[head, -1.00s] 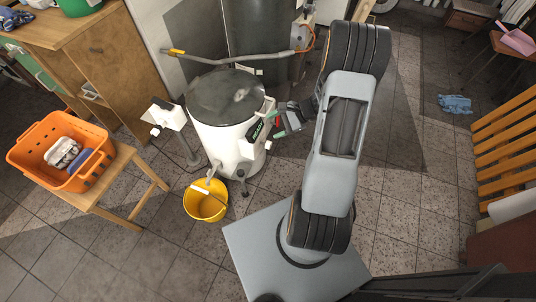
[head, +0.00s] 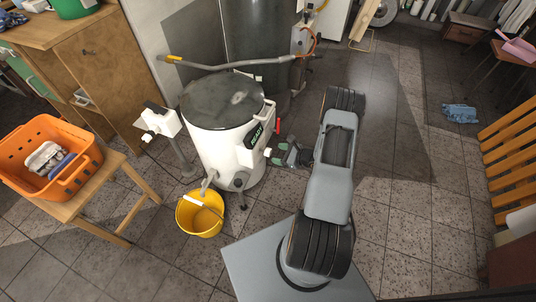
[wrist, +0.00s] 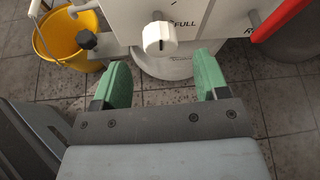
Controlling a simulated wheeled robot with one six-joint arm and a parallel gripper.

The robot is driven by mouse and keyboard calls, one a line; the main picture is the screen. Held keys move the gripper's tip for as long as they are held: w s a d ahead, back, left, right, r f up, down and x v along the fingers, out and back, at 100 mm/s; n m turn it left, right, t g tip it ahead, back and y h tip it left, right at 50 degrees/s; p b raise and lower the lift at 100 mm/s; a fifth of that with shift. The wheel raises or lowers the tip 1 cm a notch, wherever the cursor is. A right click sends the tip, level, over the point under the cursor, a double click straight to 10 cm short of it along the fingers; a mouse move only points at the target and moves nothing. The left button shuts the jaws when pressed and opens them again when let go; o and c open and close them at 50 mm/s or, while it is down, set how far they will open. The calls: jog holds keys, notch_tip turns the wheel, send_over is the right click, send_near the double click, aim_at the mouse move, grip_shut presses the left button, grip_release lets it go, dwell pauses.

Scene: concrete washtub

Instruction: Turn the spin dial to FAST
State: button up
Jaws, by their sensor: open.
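A white washtub (head: 207,140) with a dark round lid stands in the middle of the head view. A white dial (wrist: 160,38) on its front shows in the wrist view, with the word FULL beside it; I cannot see a FAST mark, nor tell whether this is the spin dial. The dial also appears as a small white knob in the head view (head: 268,152). My gripper (wrist: 162,66) is open and empty, its green fingers on either side below the dial, apart from it. In the head view my gripper (head: 280,154) is close to the washtub's front.
A red lever (head: 277,127) is on the tub's front, above my gripper. A black knob (wrist: 87,40) is at the left. A yellow bucket (head: 200,214) stands below on the floor. A white box (head: 161,121) with a knob stands left of the tub.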

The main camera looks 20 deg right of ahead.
aim_at(269, 152)
jog(key=shift+b+x, duration=0.6)
jog(key=shift+x, duration=2.45)
jog(key=c, duration=0.9)
jog(key=m+g+y, duration=0.1)
jog(key=m+y, duration=0.1)
jog(key=m, duration=0.1)
jog(key=shift+f+g+b, duration=0.1)
jog(key=shift+g+b, duration=0.2)
jog(key=shift+b, duration=0.1)
jog(key=m+g+y+b, duration=0.1)
jog(key=m+y, duration=0.1)
jog(key=m, duration=0.2)
